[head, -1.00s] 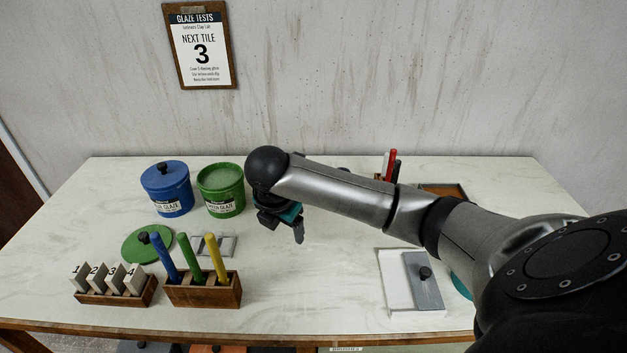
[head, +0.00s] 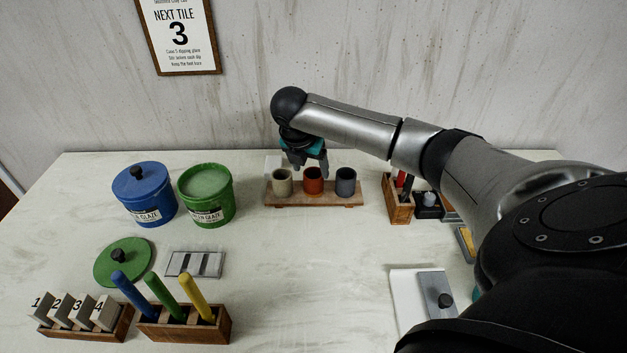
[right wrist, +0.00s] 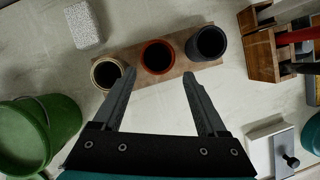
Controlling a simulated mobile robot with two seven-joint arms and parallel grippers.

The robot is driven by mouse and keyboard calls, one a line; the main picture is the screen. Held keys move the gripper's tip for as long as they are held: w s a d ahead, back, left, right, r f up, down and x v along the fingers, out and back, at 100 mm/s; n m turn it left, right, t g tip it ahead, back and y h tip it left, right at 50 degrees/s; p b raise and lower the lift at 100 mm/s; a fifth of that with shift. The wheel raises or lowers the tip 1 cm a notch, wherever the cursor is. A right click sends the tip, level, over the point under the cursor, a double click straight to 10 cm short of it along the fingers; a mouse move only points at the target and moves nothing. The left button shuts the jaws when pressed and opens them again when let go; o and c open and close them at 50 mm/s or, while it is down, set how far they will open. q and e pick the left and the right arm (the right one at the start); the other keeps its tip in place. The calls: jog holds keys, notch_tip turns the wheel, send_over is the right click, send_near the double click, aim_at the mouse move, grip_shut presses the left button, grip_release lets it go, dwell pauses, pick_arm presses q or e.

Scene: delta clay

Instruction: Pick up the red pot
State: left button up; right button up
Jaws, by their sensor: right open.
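The red pot (head: 313,181) is a small open-topped cup in the middle of a wooden board (head: 272,201) near the back wall. A cream pot (head: 282,182) stands to its left and a dark grey pot (head: 345,182) to its right. My right gripper (head: 307,170) is open and empty, above and close to the red pot. In the right wrist view the red pot (right wrist: 158,57) shows just beyond and between the two fingertips (right wrist: 158,80), and the left finger overlaps the cream pot's edge (right wrist: 107,72). My left gripper is not in view.
Blue (head: 144,196) and green (head: 206,196) glaze buckets stand to the left. A wooden caddy (head: 397,204) with red and dark tools stands to the right. A pale block (right wrist: 83,25) lies behind the board. The table's middle is clear.

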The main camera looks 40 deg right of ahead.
aim_at(314, 180)
jog(key=shift+x, duration=1.25)
jog(key=shift+d+f, duration=0.15)
jog(key=shift+f, duration=0.15)
jog(key=shift+w+d+f+b, duration=0.1)
jog(key=shift+w+f+b, duration=0.1)
jog(key=shift+f+b, duration=0.2)
jog(key=b+x, duration=0.1)
jog(key=x, duration=0.3)
jog(key=shift+w, duration=0.15)
pick_arm(q)
jog(key=shift+w+d+f, duration=0.2)
jog(key=shift+w+f, duration=0.25)
jog(key=shift+f, duration=0.1)
jog(key=shift+w+d+f, duration=0.15)
jog(key=shift+w+f, duration=0.3)
jog(key=shift+f, duration=0.05)
jog(key=shift+s, duration=0.1)
pick_arm(e)
jog(key=shift+c, duration=0.2)
jog(key=c, duration=0.3)
pick_arm(q)
jog(key=shift+s, duration=0.15)
pick_arm(e)
jog(key=shift+r, duration=0.1)
jog(key=c, duration=0.8)
pick_arm(q)
jog(key=shift+a, duration=0.1)
